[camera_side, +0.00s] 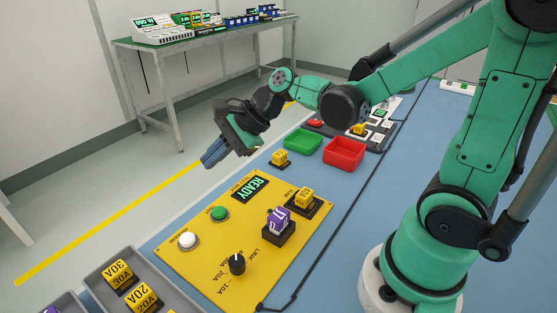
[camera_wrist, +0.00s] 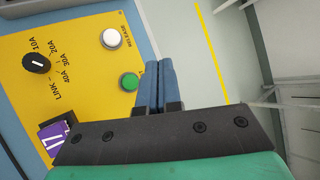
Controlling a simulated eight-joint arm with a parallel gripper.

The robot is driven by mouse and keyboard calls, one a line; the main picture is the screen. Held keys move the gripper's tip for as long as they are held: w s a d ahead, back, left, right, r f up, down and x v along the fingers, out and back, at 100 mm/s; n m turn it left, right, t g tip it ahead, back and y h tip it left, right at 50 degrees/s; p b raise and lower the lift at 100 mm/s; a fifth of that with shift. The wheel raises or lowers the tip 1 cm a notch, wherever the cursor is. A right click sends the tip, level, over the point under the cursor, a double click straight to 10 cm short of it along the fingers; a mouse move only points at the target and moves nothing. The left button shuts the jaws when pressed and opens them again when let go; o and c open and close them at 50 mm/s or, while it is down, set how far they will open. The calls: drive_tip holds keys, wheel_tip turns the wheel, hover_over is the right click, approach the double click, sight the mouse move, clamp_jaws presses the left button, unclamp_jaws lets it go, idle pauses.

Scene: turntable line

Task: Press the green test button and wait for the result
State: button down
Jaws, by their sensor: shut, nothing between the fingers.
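The green button (camera_side: 220,213) sits on a yellow test panel (camera_side: 185,262), next to a white button (camera_side: 188,240). A display (camera_side: 251,188) on the panel reads READY. My gripper (camera_side: 211,158) is shut and empty, above and beyond the panel's far edge in the side view, apart from the button. In the wrist view my gripper's blue fingers (camera_wrist: 158,84) are together, just right of the green button (camera_wrist: 129,82). The white button (camera_wrist: 111,38) is above it there. A purple block (camera_side: 279,220) sits in a black holder on the panel, and a yellow block (camera_side: 304,198) in another.
A black knob (camera_side: 237,264) stands on the panel. A grey tray (camera_side: 91,277) with yellow blocks is at the front left. Green (camera_side: 302,141) and red (camera_side: 344,154) bins and a loose yellow block (camera_side: 280,158) are behind the panel. A cable runs along the panel's right.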

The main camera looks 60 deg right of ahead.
sight(223, 210)
drive_tip(key=shift+f, duration=0.1)
drive_tip(key=shift+f, duration=4.35)
drive_tip(key=shift+r, duration=2.55)
drive_tip(key=s+d+r+n+h, duration=0.2)
drive_tip(key=s+n+h, duration=0.1)
drive_tip(key=n, duration=0.6)
drive_tip(key=s+d+r+n+h, duration=0.1)
drive_tip(key=s+r+n+h, duration=0.2)
drive_tip(key=n, duration=0.6)
drive_tip(key=shift+s+d+n, duration=0.4)
drive_tip(key=shift+s, duration=0.75)
